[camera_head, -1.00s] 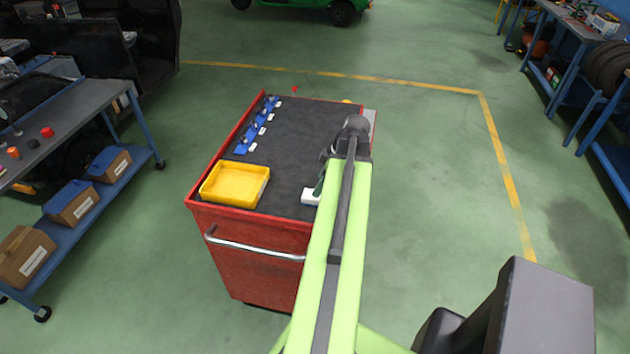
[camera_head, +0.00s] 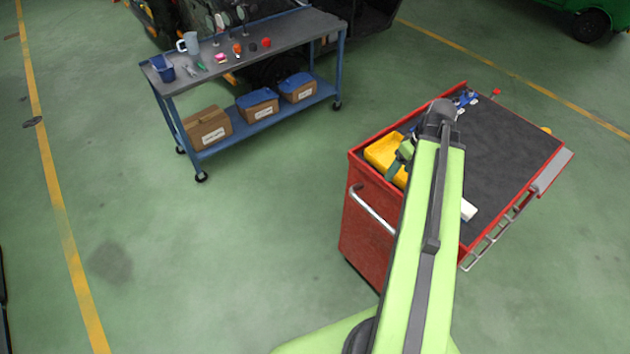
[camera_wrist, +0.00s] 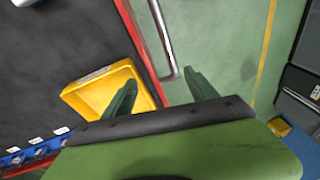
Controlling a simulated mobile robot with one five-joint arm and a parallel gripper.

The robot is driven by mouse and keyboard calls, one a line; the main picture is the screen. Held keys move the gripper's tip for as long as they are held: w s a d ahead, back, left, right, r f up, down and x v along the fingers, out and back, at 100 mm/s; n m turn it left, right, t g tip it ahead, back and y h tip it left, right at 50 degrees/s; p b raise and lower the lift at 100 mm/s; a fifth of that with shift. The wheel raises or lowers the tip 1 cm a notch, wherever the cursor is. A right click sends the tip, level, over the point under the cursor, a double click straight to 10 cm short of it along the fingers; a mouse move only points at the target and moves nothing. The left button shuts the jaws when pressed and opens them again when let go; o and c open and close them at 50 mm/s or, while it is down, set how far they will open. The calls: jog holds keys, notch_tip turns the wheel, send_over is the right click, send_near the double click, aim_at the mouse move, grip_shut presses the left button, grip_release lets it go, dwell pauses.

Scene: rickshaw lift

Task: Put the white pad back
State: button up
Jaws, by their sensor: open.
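The white pad (camera_head: 468,210) lies on the dark top of the red cart (camera_head: 510,160), partly behind my arm in the head view. A white piece at the upper left edge of the wrist view (camera_wrist: 25,2) may be the same pad. My gripper (camera_wrist: 159,77) is open and empty, apart from the pad. It hangs over the cart's handle-side edge by the yellow tray (camera_wrist: 100,92). In the head view my arm hides part of the gripper and of the tray (camera_head: 382,152).
Blue parts (camera_head: 466,97) sit at the cart's far edge. The cart's handle (camera_head: 372,210) sticks out on its near side. A workbench (camera_head: 270,40) with a mug, small items and boxes below stands at the upper left. The green floor between is clear.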

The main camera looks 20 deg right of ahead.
jog(key=w+a+m+g+h, duration=0.1)
jog(key=w+a, duration=0.2)
jog(key=a, duration=1.3)
jog(key=w+a+m+h, duration=0.1)
jog(key=w+a, duration=0.3)
jog(key=a, duration=1.2)
jog(key=shift+w+f+g, duration=0.15)
jog(key=shift+f+g, duration=0.15)
jog(key=shift+g, duration=0.1)
jog(key=shift+a+f, duration=0.1)
jog(key=shift+f+b, duration=2.25)
jog(key=shift+b, duration=0.1)
